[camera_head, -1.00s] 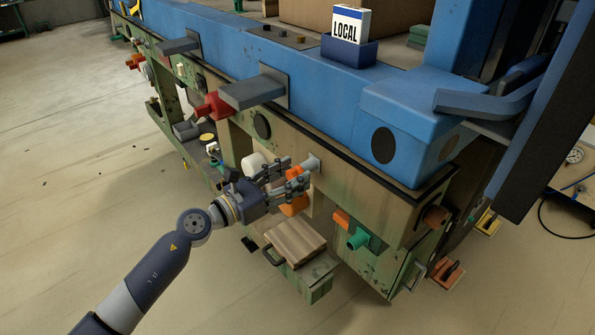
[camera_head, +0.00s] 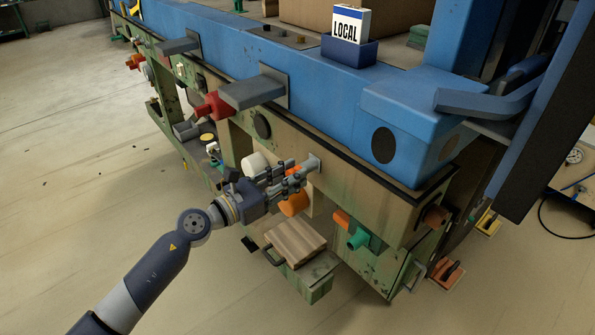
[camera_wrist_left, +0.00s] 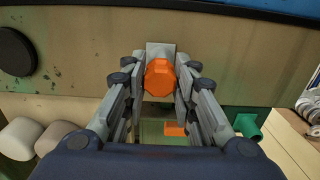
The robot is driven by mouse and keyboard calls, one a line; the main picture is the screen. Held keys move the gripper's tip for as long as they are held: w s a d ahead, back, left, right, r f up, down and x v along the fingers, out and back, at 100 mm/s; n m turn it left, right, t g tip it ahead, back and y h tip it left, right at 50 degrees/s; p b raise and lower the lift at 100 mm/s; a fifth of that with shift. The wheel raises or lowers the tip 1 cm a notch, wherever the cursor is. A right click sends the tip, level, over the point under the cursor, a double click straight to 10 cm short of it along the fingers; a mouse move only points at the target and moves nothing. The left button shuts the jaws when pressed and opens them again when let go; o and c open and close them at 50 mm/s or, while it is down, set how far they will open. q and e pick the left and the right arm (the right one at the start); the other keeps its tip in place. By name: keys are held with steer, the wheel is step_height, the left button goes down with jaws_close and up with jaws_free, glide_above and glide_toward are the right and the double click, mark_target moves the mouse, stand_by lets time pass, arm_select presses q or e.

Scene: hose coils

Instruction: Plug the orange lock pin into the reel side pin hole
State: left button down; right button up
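The orange lock pin (camera_wrist_left: 160,78) shows end-on in the left wrist view as a faceted orange knob. My left gripper (camera_head: 298,175) has its fingers on both sides of it and looks shut on it; in the wrist view the finger pads (camera_wrist_left: 161,86) lie against its sides. In the head view the fingers mostly hide the pin. A grey block (camera_head: 313,163) on the tan panel is right behind the pin, and it also shows in the wrist view (camera_wrist_left: 159,49). The pin hole and the pin's far end are hidden. My right gripper is not in view.
An orange part (camera_head: 295,204) sits below the fingers. A wooden-topped step (camera_head: 296,241), a green fitting (camera_head: 357,239) and a white cylinder (camera_head: 254,165) are close by. A grey ledge (camera_head: 253,92) juts out above. The floor at the left is clear.

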arm_select(q)
steer(key=c, duration=2.1)
jaws_free()
jaws_close()
steer(key=shift+s+a, duration=0.15)
steer(key=shift+a, duration=0.15)
steer(key=shift+v, duration=2.2)
steer(key=b+v, duration=0.2)
steer(key=v, duration=0.4)
